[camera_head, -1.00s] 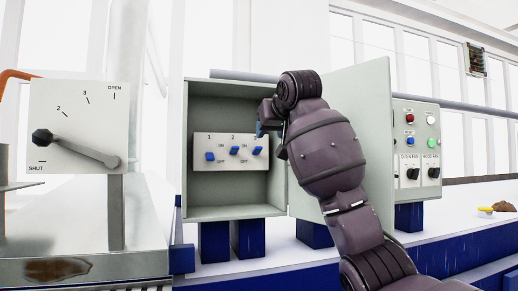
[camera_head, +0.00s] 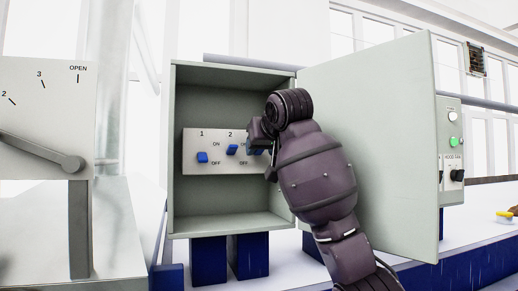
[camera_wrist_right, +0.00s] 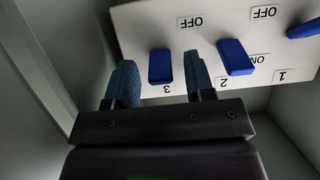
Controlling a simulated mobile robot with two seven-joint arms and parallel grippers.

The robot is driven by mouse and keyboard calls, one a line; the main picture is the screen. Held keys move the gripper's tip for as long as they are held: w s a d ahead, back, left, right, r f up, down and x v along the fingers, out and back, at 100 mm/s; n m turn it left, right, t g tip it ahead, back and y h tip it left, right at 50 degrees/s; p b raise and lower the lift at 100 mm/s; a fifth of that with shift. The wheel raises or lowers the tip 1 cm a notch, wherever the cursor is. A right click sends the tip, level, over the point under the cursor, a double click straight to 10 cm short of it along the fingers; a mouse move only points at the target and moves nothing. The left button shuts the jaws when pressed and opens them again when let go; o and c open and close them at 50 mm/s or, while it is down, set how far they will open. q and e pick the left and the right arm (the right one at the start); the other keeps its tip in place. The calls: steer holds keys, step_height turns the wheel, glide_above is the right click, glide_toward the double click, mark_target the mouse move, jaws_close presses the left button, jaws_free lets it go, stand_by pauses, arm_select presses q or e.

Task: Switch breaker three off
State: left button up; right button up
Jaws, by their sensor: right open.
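The breaker panel (camera_head: 190,171) is a white plate inside an open grey-green box. Breaker one (camera_head: 202,157) has its blue lever down toward OFF. Breaker two (camera_head: 232,149) has its lever up toward ON. My right gripper (camera_head: 257,146) is at the panel's right end and hides most of breaker three in the head view. In the right wrist view, where the panel shows upside down, the blue lever of breaker three (camera_wrist_right: 160,67) lies between the two open fingers, with a gap on each side. It sits toward the ON side. My left gripper is out of view.
The box's door (camera_head: 375,150) stands open just right of my right arm. A control panel (camera_head: 453,150) with buttons and knobs is partly behind it. A lever dial plate (camera_head: 40,120) stands at the left. The box's lower interior (camera_head: 215,208) is empty.

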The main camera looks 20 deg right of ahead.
stand_by(0.3)
jaws_close()
